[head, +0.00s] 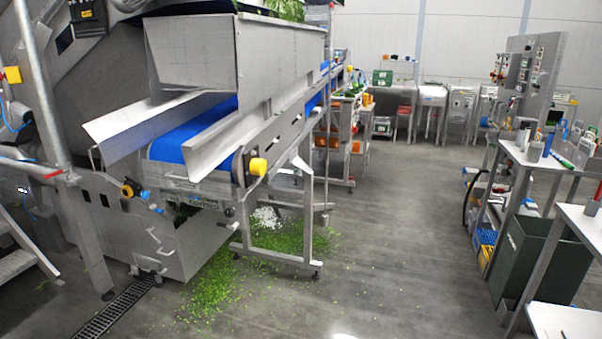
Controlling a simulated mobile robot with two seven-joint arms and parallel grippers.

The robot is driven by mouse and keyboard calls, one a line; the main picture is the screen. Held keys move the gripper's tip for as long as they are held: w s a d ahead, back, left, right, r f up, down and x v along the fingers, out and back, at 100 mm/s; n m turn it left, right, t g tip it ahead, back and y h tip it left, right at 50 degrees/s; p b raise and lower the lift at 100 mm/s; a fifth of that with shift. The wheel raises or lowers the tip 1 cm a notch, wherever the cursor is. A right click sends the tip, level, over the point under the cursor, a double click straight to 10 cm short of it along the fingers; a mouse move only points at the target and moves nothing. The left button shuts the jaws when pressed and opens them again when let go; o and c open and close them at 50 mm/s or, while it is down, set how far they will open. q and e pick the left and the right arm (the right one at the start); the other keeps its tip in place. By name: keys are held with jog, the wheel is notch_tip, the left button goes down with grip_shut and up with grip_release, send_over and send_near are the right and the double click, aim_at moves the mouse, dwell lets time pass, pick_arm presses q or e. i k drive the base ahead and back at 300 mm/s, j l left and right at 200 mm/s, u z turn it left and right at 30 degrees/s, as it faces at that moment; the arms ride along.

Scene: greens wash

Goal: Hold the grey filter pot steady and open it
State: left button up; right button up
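I cannot pick out a grey filter pot with certainty in the head view. On the washing machine's lower tank (150,225) there are a yellow and black round fitting (132,188), blue fittings (146,196) and grey pipework (158,245); they are too small to tell whether a pot is among them. Neither of my grippers is in view, and nothing of my arms shows.
A blue conveyor (190,142) slopes out of the machine under a steel hopper (195,55). Green leaf scraps (212,285) litter the floor below, beside a drain grate (115,308). A workbench (540,158) and dark green bin (545,260) stand right. The middle floor is clear.

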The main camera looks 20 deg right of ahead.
aim_at(519, 138)
jog(key=i+l+z, duration=0.25)
jog(key=z, duration=0.15)
jog(key=i+l+z, duration=0.25)
jog(key=z, duration=0.15)
jog(key=i+z, duration=0.65)
jog(key=i, duration=1.3)
jog(key=i+j+z, duration=0.2)
jog(key=i, duration=0.2)
jog(key=i+z, duration=0.25)
jog(key=i, duration=0.15)
jog(key=i+j+z, duration=0.2)
jog(key=i, duration=0.2)
jog(key=i+j+z, duration=0.2)
jog(key=z, duration=0.15)
jog(key=i+j+z, duration=0.15)
jog(key=z, duration=0.2)
jog(key=i+j+z, duration=0.1)
jog(key=j+z, duration=0.25)
jog(key=i+j+z, duration=0.1)
jog(key=j, duration=0.4)
jog(key=i+j+z, duration=0.1)
jog(key=j, duration=0.4)
jog(key=i+j+z, duration=0.1)
jog(key=j, duration=0.45)
jog(key=i+j+z, duration=0.1)
jog(key=j, duration=0.45)
jog(key=i, duration=0.1)
